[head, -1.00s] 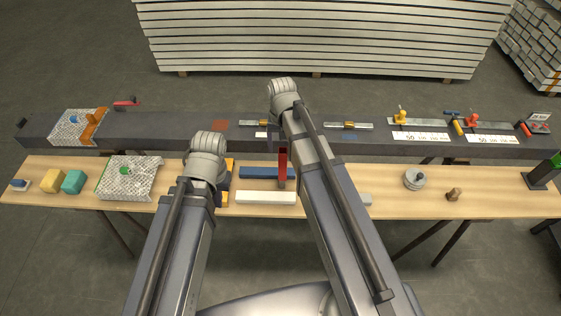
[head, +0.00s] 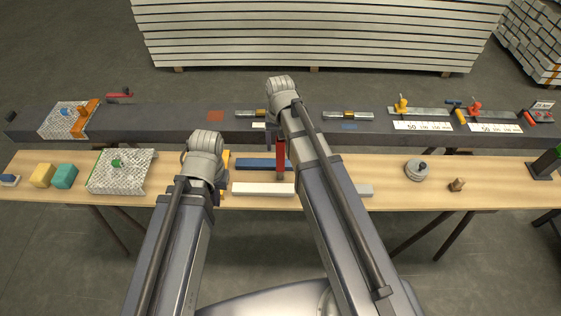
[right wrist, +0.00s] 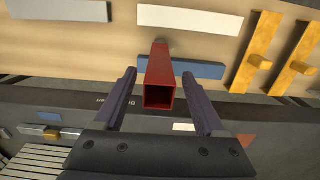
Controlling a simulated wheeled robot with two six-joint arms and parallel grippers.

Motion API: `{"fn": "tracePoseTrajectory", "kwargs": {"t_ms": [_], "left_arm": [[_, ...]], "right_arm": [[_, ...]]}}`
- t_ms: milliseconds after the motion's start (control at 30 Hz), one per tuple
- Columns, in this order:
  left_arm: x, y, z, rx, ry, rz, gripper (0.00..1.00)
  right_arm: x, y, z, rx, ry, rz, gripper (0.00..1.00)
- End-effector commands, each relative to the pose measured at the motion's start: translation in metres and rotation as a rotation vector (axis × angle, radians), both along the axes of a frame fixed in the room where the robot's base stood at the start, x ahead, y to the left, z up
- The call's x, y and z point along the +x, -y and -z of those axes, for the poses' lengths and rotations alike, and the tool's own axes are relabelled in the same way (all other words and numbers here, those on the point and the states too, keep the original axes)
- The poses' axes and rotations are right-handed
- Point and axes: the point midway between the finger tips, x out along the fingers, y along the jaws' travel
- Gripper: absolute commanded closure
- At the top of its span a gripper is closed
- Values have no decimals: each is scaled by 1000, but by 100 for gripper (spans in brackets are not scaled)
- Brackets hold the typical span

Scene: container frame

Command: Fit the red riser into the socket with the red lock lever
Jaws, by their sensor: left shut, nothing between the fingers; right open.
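The right gripper is open, with a gap on each side of the riser. My left gripper (head: 216,190) is shut and empty, mostly hidden behind its own wrist, left of the riser. A red lever (head: 120,96) shows at the far edge of the dark beam, at left. I cannot make out a socket there.
The dark beam (head: 180,127) runs behind the wooden table (head: 400,195). It carries slide fittings (head: 348,115), an orange bracket (head: 84,117) and knobbed clamps (head: 474,108). A white bar (head: 262,188) and blue bar (head: 258,164) lie near the riser. The table right of my right arm has bare room.

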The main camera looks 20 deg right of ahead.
Motion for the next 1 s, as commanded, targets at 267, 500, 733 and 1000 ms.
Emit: {"fn": "tracePoseTrajectory", "kwargs": {"t_ms": [267, 500, 733, 1000], "left_arm": [[0, 0, 34, 0, 0, 0, 100], [0, 0, 32, 0, 0, 0, 100], [0, 0, 32, 0, 0, 0, 100], [0, 0, 32, 0, 0, 0, 100]], "right_arm": [[-1, 1, 34, 0, 0, 0, 28], [-1, 1, 32, 0, 0, 0, 28], [-1, 1, 32, 0, 0, 0, 52], [-1, 1, 32, 0, 0, 0, 83]]}}
